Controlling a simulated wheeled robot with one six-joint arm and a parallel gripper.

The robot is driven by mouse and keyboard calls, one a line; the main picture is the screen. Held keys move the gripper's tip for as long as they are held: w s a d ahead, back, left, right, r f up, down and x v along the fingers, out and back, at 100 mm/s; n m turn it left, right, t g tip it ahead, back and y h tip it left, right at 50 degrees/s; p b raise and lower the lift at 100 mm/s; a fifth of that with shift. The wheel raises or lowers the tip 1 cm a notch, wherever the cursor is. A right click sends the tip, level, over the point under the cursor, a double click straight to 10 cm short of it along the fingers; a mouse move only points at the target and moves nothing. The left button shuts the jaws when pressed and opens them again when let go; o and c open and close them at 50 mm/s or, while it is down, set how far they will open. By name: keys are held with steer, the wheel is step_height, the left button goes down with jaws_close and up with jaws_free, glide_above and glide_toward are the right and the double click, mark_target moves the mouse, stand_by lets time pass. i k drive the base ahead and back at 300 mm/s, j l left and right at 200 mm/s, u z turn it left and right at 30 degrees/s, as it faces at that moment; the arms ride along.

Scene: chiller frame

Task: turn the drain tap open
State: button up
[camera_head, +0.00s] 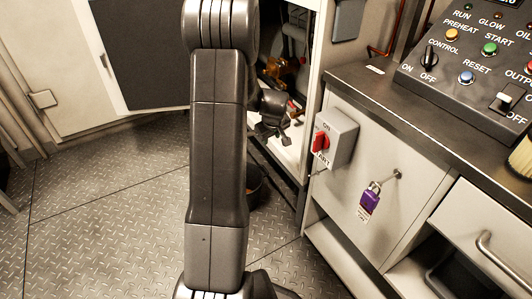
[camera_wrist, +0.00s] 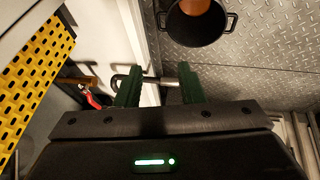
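My gripper (camera_wrist: 157,74) is open in the wrist view, its two green fingers apart. A grey metal rod with a hooked end (camera_wrist: 155,80) lies across the gap between the fingers; I cannot tell whether they touch it. A brass fitting (camera_wrist: 76,80) with a red handle (camera_wrist: 93,99) sits just left of the fingers. I cannot tell which of these parts is the drain tap. In the head view my gripper (camera_head: 272,115) is by the open frame, near brass parts (camera_head: 275,74) and a red piece (camera_head: 295,110). My arm hides part of this area.
A black bucket (camera_head: 256,190) stands on the metal floor by the frame; it also shows in the wrist view (camera_wrist: 196,38). A yellow perforated panel (camera_wrist: 35,70) is at left there.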

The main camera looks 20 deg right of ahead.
mark_target(295, 108)
steer(key=i+l, duration=0.35)
steer(key=i, duration=0.25)
steer(key=i+l+u, duration=0.15)
steer(key=i+l, duration=0.25)
steer(key=i, duration=0.15)
